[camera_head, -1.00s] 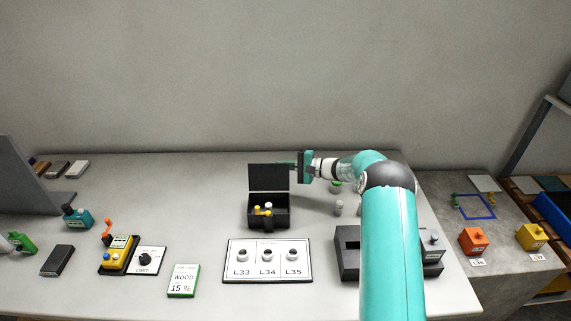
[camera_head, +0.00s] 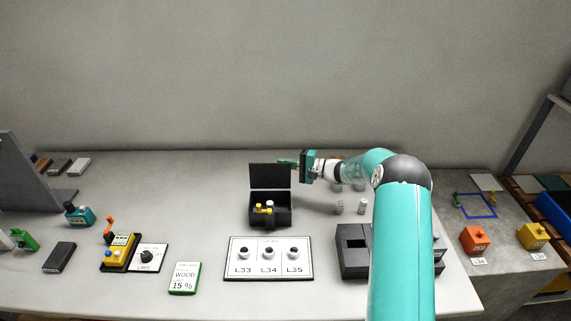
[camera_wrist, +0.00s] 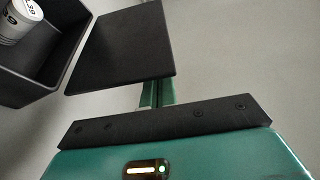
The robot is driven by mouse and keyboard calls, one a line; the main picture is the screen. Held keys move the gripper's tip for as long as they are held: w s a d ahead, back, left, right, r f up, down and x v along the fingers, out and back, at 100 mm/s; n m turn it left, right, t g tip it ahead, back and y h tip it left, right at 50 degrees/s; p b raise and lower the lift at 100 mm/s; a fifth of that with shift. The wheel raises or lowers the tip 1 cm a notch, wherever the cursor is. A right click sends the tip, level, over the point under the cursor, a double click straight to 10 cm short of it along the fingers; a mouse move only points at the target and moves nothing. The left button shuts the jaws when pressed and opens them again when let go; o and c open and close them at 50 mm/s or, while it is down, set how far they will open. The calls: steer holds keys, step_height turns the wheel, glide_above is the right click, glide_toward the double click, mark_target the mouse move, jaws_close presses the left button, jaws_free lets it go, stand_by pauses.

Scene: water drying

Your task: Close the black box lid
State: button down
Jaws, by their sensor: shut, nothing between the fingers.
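The black box (camera_head: 284,214) stands on the table, with yellow-topped and white items inside. Its lid (camera_head: 268,176) stands up, open, at the back of the box. In the wrist view the lid (camera_wrist: 122,45) lies in front of my fingers and the box interior (camera_wrist: 40,55) shows at upper left with a white labelled cylinder in it. My gripper (camera_head: 287,162) is shut and empty at the lid's upper right, its fingers reaching left behind the lid's edge. In the wrist view the fingers (camera_wrist: 157,93) are partly hidden by the lid. I cannot tell whether they touch it.
A panel with three knobs (camera_head: 268,273) lies in front of the box. A dark grey block (camera_head: 352,262) stands at right, with small vials (camera_head: 362,206) behind it. The table behind the lid is clear.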

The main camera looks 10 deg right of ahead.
steer(key=s+n, duration=0.1)
steer(key=n, duration=0.1)
steer(key=s+r+n+y, duration=0.1)
steer(key=shift+s+a+r+t, duration=0.1)
steer(key=shift+s+a+t, duration=0.2)
steer(key=shift+t, duration=0.1)
steer(key=s+a+f+n+g+y, duration=0.1)
steer(key=s+n+y, duration=0.2)
steer(key=s+n, duration=0.5)
steer(key=shift+a+f+n+y, duration=0.15)
steer(key=shift+a+n+y, duration=0.15)
steer(key=shift+n, duration=1.2)
steer(key=s+r, duration=1.3)
steer(key=s, duration=0.1)
